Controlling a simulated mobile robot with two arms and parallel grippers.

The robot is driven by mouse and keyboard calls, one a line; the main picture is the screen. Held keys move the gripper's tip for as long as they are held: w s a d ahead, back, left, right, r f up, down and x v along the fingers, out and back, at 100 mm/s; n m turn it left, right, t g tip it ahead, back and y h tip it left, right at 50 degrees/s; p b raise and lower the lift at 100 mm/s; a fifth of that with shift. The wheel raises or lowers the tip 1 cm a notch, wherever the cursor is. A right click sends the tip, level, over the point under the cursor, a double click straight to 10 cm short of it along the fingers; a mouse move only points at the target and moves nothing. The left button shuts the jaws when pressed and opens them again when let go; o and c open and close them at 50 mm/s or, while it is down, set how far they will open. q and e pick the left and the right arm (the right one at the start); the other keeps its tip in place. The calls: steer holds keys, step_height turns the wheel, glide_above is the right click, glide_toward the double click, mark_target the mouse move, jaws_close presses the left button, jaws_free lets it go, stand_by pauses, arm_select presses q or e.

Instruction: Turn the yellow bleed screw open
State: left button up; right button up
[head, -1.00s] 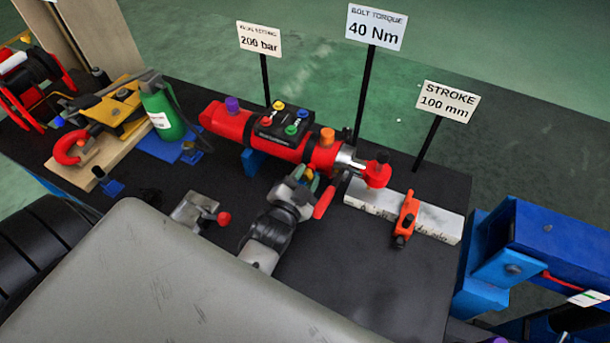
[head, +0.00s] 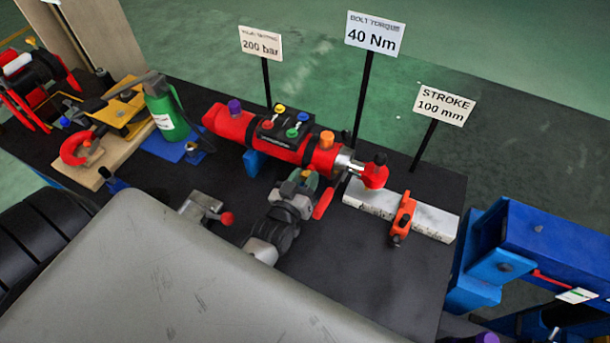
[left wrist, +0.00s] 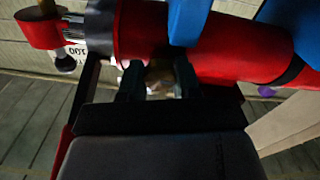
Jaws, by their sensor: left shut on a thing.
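A red hydraulic cylinder (head: 230,124) lies across the dark bench, with a chromed rod and a red end at its right. My left gripper (head: 308,182) is at the cylinder's near side, low beside its right half. A small yellow piece, apparently the bleed screw (head: 306,173), shows at the fingertips, mostly hidden by them. In the left wrist view, the two dark fingers of the left gripper (left wrist: 158,80) stand on both sides of a dim brownish-yellow piece (left wrist: 158,72) under the red cylinder (left wrist: 225,45). The gripper is shut on it. My right gripper is out of view.
A valve block with coloured knobs (head: 286,121) sits on the cylinder. A white scale bar (head: 433,220) with an orange slider (head: 403,216) lies at right. A red lever (head: 324,200) is beside my gripper.

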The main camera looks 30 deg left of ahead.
arm_select(q)
steer(key=shift+n, duration=1.2)
steer(key=o, duration=0.9)
steer(key=shift+o, duration=0.2)
